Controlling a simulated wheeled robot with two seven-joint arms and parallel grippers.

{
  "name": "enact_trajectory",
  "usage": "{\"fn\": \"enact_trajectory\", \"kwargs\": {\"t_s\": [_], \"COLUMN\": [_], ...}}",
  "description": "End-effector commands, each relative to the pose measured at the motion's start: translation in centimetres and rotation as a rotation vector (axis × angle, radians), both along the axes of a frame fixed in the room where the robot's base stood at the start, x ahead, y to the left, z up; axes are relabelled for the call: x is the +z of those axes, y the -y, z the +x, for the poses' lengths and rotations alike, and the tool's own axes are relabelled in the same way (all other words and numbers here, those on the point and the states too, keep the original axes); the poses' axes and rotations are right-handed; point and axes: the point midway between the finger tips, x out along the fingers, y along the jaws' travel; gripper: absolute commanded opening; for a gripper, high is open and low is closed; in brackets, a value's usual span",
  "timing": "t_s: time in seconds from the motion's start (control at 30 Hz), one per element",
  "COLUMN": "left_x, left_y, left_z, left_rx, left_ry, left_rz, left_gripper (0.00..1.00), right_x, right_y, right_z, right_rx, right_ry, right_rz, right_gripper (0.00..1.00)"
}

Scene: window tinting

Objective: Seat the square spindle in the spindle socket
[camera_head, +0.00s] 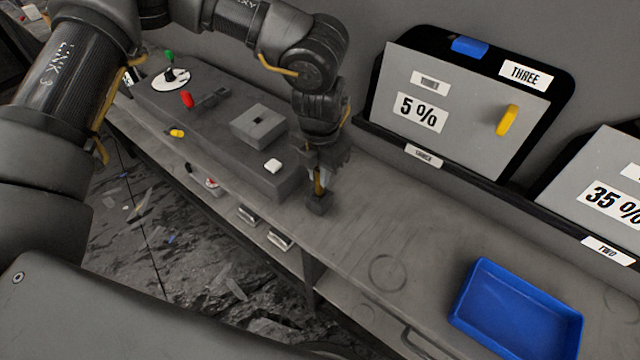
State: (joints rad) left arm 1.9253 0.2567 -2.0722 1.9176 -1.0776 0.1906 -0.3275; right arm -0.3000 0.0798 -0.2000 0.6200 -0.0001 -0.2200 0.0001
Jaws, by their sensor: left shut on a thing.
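My left gripper (320,170) points down over the bench, right of the raised grey console. It is shut on a slim brass-coloured piece (319,184), which looks like the square spindle. A small dark block (320,204) is at the piece's lower end; I cannot tell whether it is part of the piece or a stand under it. A light grey square block with a dark square opening (258,124), which looks like the spindle socket, sits on the console, left of the gripper and apart from it. My right gripper is not in view.
The console (210,135) carries a red knob (187,98), a green-topped lever (170,57) and a white button (273,165). A blue tray (515,318) lies at the lower right. Panels, including a 5 % one (455,112), lean at the back. Bench between gripper and tray is clear.

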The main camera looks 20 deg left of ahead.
Motion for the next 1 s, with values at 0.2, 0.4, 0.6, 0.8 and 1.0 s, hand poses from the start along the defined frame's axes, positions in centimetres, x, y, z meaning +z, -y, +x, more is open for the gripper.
{"fn": "enact_trajectory", "kwargs": {"t_s": [0.2,0.4,0.6,0.8,1.0], "left_x": [0.4,3.5,7.4,9.7,10.1], "left_y": [0.0,0.1,0.1,0.0,0.0], "left_z": [0.0,0.1,0.1,0.0,0.0], "left_rx": [0.000,0.000,0.000,0.000,0.000], "left_ry": [0.001,0.005,0.005,0.002,0.001], "left_rz": [0.000,-0.003,-0.002,-0.001,-0.001], "left_gripper": [0.00,0.00,0.00,0.00,0.00], "right_x": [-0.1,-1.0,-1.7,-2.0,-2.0], "right_y": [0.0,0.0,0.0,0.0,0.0], "right_z": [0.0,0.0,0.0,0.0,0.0], "right_rx": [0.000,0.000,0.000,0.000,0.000], "right_ry": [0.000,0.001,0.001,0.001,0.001], "right_rz": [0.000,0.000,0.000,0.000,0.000], "right_gripper": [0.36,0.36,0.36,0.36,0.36]}}
